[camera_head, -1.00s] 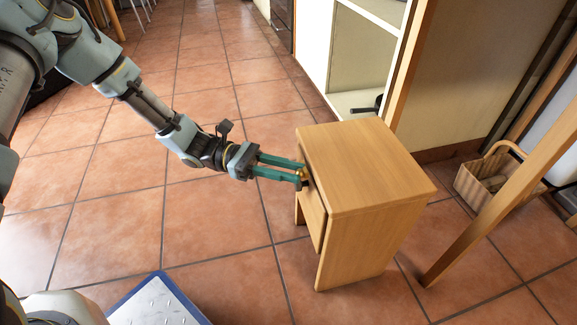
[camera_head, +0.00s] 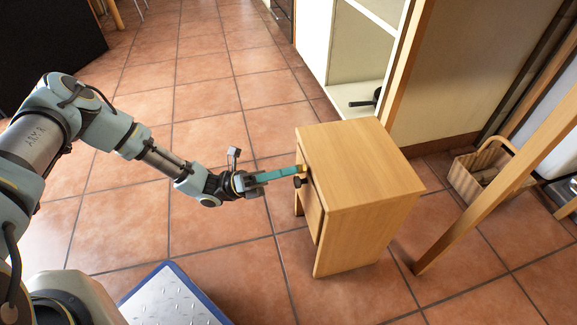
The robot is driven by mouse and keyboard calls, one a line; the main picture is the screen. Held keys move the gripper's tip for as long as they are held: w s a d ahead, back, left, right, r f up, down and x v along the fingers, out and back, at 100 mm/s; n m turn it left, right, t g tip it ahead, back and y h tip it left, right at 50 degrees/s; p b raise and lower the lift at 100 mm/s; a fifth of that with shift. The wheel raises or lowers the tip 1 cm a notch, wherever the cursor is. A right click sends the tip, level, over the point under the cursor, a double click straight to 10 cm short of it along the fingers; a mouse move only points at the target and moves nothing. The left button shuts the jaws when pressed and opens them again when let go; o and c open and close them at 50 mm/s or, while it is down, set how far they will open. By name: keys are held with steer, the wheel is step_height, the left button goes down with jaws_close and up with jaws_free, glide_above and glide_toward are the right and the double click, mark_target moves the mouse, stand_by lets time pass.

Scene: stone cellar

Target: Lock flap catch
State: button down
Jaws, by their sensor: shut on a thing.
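A small light-wood cabinet (camera_head: 358,165) stands on the tiled floor, its front flap (camera_head: 311,205) facing left and looking closed. A small brass-coloured catch (camera_head: 302,168) is at the upper part of the front, mostly hidden by the fingertips. A dark round knob (camera_head: 299,182) sits just below it. My gripper (camera_head: 297,171) reaches in from the left with its teal fingers shut on the catch. The fingers overlap in this view, so the gap between them is hard to see. The catch's exact angle cannot be told.
A wooden post (camera_head: 490,205) slants to the floor right of the cabinet, with a wicker basket (camera_head: 490,178) behind it. An open pale shelf unit (camera_head: 358,70) stands behind. A blue-edged metal plate (camera_head: 172,298) lies at the front. The tiled floor on the left is clear.

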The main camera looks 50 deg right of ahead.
steer(key=n+t+h, duration=0.1)
steer(key=n+h, duration=0.1)
steer(key=n, duration=0.1)
steer(key=n+t+h+p, duration=0.1)
steer(key=n+t+h, duration=0.1)
steer(key=n, duration=0.2)
steer(key=n+t+h, duration=0.1)
steer(key=n+h, duration=0.2)
steer(key=n, duration=0.1)
steer(key=shift+a+f+t+p, duration=0.1)
steer(key=shift+t+p, duration=0.2)
steer(key=shift+t, duration=0.1)
steer(key=shift+s+n, duration=0.1)
steer(key=shift+n, duration=0.4)
steer(key=c, duration=1)
jaws_free()
steer(key=v, duration=1)
steer(key=shift+a+f+p, duration=0.2)
steer(key=shift+a+p, duration=0.1)
steer(key=shift+a, duration=0.05)
steer(key=shift+w, duration=0.2)
